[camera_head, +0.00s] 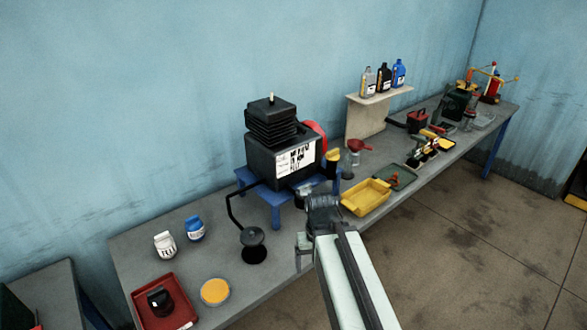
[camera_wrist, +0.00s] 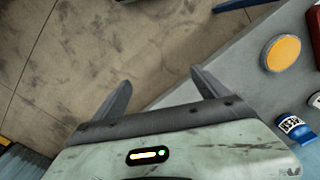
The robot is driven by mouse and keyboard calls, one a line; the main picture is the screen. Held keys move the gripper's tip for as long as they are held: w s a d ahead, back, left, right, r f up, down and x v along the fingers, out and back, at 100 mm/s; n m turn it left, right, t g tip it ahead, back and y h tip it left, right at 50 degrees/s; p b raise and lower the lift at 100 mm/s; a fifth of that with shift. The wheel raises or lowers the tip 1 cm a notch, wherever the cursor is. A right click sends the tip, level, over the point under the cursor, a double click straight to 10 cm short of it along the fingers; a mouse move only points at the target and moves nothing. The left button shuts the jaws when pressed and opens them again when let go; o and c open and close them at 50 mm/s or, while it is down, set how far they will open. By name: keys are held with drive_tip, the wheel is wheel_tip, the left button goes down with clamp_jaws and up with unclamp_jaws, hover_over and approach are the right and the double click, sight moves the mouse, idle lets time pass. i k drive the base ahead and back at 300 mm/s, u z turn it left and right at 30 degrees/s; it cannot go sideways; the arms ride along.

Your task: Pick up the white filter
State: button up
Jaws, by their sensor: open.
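The white filter (camera_head: 165,244) is a small white canister with a dark-printed label. It stands upright on the grey workbench at the left, beside a blue filter (camera_head: 195,229). In the wrist view the white filter (camera_wrist: 315,100) is cut off by the right edge, with the blue filter (camera_wrist: 295,128) just below it. My gripper (camera_wrist: 162,78) is open and empty, its two fingers apart over the bench's front edge and the floor. In the head view my arm reaches up from the bottom, right of the white filter and well apart from it.
A red tray (camera_head: 182,318) holding a black item and a round yellow-topped dish (camera_head: 215,292) lie in front of the filters. A black funnel stand (camera_head: 254,245) and a black machine on a blue stand (camera_head: 277,212) are to the right. A yellow tray (camera_head: 366,197) lies beyond.

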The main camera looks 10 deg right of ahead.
sight(165, 245)
drive_tip(key=u, duration=2.75)
drive_tip(key=k, duration=1.45)
drive_tip(key=z, duration=1.35)
drive_tip(key=i, duration=0.9)
drive_tip(key=u, duration=0.05)
